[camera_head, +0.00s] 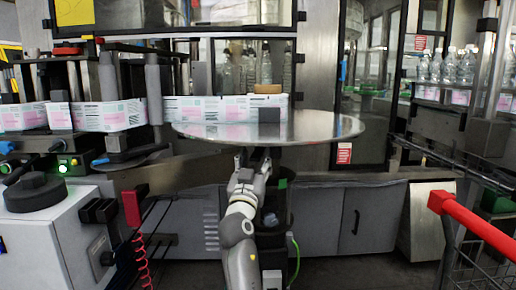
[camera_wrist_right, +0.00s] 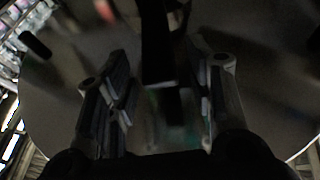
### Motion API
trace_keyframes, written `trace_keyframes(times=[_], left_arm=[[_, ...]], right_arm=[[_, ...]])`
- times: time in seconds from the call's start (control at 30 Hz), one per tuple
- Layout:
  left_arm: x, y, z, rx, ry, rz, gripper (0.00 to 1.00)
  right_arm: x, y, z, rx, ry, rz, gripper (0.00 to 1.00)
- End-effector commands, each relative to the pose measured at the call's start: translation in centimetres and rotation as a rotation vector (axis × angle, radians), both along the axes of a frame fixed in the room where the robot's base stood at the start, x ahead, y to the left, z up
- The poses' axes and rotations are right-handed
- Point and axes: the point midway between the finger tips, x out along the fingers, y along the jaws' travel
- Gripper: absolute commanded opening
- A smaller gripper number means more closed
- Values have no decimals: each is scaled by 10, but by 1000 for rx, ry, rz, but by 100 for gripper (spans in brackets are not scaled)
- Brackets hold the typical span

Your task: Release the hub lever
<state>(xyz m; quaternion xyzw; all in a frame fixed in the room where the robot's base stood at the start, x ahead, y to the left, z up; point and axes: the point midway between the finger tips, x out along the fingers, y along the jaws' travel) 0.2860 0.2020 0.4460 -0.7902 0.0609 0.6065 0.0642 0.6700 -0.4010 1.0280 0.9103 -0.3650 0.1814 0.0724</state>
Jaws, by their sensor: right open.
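The round metal reel plate (camera_head: 335,127) stands level in the middle of the head view. My right gripper (camera_head: 252,158) is just below the plate's front rim, pointing away from me. In the right wrist view, my right gripper (camera_wrist_right: 165,88) has its fingers apart, with the dark round plate (camera_wrist_right: 60,110) behind them. A black upright bar (camera_wrist_right: 157,45) lies between the fingers in that picture. It may be the hub lever, but it is too dark to be sure, and contact cannot be told. My left gripper is out of view.
A label strip (camera_head: 215,109) runs from the left onto the plate. A tan block (camera_head: 267,88) is behind it. A white machine box with a black knob (camera_head: 35,190) is at lower left. A red-handled cart (camera_head: 475,228) is at lower right. Grey cabinets (camera_head: 368,217) stand behind the arm.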

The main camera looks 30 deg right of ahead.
Motion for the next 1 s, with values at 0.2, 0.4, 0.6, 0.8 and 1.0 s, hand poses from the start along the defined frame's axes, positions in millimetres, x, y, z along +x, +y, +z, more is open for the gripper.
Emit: trace_keyframes(times=[0.2,0.4,0.6,0.8,1.0], left_arm=[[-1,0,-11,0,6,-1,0],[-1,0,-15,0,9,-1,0],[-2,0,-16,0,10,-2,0],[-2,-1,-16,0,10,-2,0],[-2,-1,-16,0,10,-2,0]], right_arm=[[24,-22,14,-1,1,0,48],[34,-32,19,0,0,1,48],[36,-34,19,0,1,1,48],[36,-33,19,0,1,1,39],[36,-33,19,0,1,1,14]])
